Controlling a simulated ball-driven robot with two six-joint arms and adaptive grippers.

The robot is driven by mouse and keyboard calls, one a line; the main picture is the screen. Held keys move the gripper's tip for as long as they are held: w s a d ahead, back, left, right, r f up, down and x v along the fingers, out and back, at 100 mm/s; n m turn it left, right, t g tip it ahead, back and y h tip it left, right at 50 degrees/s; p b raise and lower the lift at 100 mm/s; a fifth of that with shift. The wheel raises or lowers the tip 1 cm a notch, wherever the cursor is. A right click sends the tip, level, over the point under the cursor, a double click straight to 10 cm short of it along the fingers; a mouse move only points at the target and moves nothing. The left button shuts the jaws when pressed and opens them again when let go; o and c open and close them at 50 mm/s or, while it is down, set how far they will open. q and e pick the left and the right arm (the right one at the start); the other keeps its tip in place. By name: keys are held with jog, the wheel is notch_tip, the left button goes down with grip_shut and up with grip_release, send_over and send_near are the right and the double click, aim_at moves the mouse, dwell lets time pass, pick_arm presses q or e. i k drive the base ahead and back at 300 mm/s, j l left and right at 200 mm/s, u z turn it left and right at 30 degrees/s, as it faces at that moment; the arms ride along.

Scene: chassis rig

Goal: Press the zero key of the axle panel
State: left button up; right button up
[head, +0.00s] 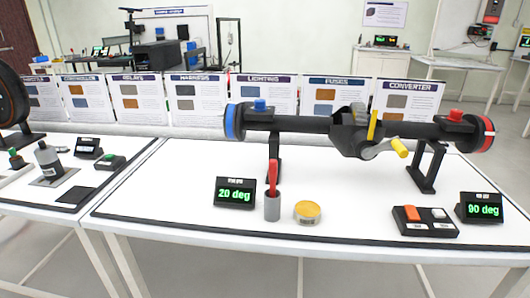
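A small black panel (426,229) lies at the front right of the white table, below the axle. It carries an orange key (412,213) on its left and a white key (439,213) on its right; the labels are too small to read. The black axle (310,125) rests on stands, with a blue ring at its left end and a red one at its right. A display (480,208) right of the panel reads 90 deg, and another display (235,193) at the left reads 20 deg. Neither of my grippers is in view.
A grey cup (272,207) with a red-handled tool and a round yellow tin (307,212) stand left of the panel. A yellow lever (373,125) sticks up from the axle's middle. The table (170,190) is bare at its left and between tin and panel.

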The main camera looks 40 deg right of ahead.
aim_at(437, 213)
jog(key=z, duration=2.5)
